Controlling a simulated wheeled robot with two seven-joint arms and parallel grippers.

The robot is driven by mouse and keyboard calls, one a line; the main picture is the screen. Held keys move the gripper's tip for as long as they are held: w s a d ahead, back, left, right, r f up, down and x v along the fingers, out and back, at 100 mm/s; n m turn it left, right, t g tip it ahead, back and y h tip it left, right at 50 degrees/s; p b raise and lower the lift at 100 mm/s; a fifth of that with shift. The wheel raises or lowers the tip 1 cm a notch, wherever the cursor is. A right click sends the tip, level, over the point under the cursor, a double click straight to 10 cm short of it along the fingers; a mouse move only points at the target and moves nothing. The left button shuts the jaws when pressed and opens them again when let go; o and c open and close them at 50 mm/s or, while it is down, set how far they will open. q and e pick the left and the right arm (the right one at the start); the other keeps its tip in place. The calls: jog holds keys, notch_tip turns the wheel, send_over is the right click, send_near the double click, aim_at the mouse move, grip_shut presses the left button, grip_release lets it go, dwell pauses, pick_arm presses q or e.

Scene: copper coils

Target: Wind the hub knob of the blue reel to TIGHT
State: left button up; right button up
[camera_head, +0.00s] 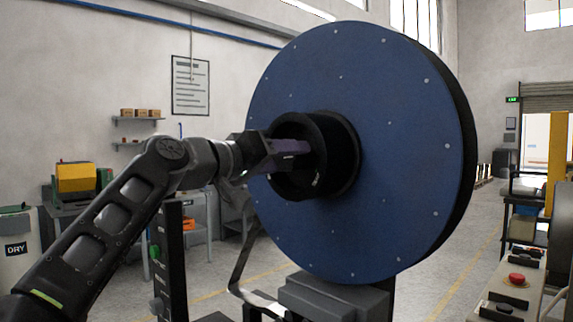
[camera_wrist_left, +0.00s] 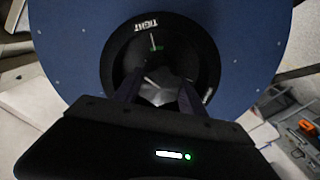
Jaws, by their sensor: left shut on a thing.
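The blue reel (camera_head: 395,110) stands upright, a large disc with small light bolts round its rim. Its black hub ring (camera_head: 345,150) sticks out from the middle. In the left wrist view the blue reel (camera_wrist_left: 245,45) fills the top, and the hub ring carries the word TIGHT (camera_wrist_left: 146,25) at its top. A grey metallic hub knob (camera_wrist_left: 157,90) sits inside the ring. My left gripper (camera_head: 302,150) reaches into the hub from the left; in the left wrist view its fingers (camera_wrist_left: 157,97) are shut on the knob, one each side. A thin pale line shows above the knob. My right gripper is not in view.
A grey support block (camera_head: 335,295) is under the reel. A bench with a red button (camera_head: 517,279) stands at the right. A grey bin marked DRY (camera_head: 17,249) and a yellow machine (camera_head: 76,180) stand at the left. Open floor shows behind the reel at right.

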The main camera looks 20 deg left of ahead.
pick_arm(q)
jog(key=m+b, duration=0.1)
jog(key=m, duration=0.3)
jog(key=shift+d+f, duration=0.1)
jog(key=shift+f, duration=0.05)
dwell(0.4)
jog(key=o, duration=1.4)
jog(key=shift+c, duration=0.2)
jog(key=shift+s+a, duration=0.25)
jog(key=shift+s, duration=0.2)
jog(key=b+v, duration=0.2)
jog(key=v, duration=0.4)
jog(key=shift+s, duration=0.35)
jog(key=shift+a, duration=0.15)
